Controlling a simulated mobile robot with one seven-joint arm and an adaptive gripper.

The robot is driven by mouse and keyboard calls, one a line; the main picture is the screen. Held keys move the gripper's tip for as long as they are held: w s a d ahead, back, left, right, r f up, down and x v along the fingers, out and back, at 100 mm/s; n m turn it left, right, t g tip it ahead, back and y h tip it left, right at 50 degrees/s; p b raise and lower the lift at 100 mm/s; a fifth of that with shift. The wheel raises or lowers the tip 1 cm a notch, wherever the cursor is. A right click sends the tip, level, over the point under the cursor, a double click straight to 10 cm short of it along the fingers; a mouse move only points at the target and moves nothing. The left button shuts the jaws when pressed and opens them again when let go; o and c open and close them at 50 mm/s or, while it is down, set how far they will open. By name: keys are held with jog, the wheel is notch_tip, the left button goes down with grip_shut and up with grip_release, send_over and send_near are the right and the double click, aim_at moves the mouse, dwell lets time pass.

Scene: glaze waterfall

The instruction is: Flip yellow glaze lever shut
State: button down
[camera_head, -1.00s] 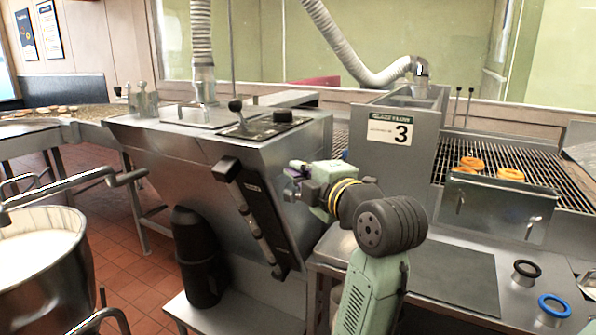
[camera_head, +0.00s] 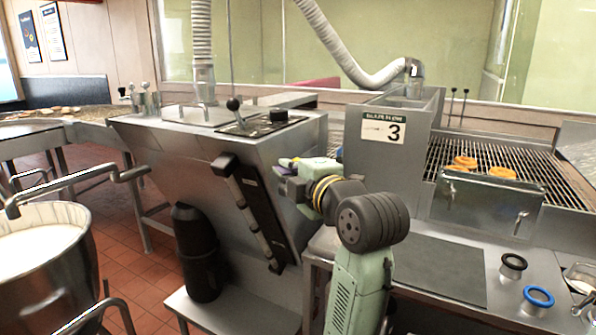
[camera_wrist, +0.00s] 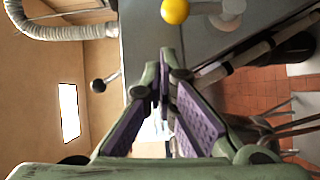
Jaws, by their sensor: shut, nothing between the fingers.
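A yellow ball knob (camera_wrist: 175,11) shows at the top edge of the wrist view, beside a grey stem and round base on the metal machine. I cannot make out this knob in the head view. My gripper (camera_wrist: 166,72) has green fingers with purple pads, shut and empty. The yellow knob is apart from the fingertips in the wrist view. In the head view my gripper (camera_head: 280,166) is in front of the sloped metal machine's right side, near its upper edge.
A black-knobbed lever (camera_head: 233,104) stands on the machine top; its knob also shows in the wrist view (camera_wrist: 98,86). A tank marked 3 (camera_head: 383,130) stands to the right.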

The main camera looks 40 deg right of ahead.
jog(key=b+v, duration=0.2)
jog(key=v, duration=0.8)
jog(key=shift+s+a+r, duration=0.2)
jog(key=shift+a, duration=0.05)
jog(key=shift+w, duration=0.1)
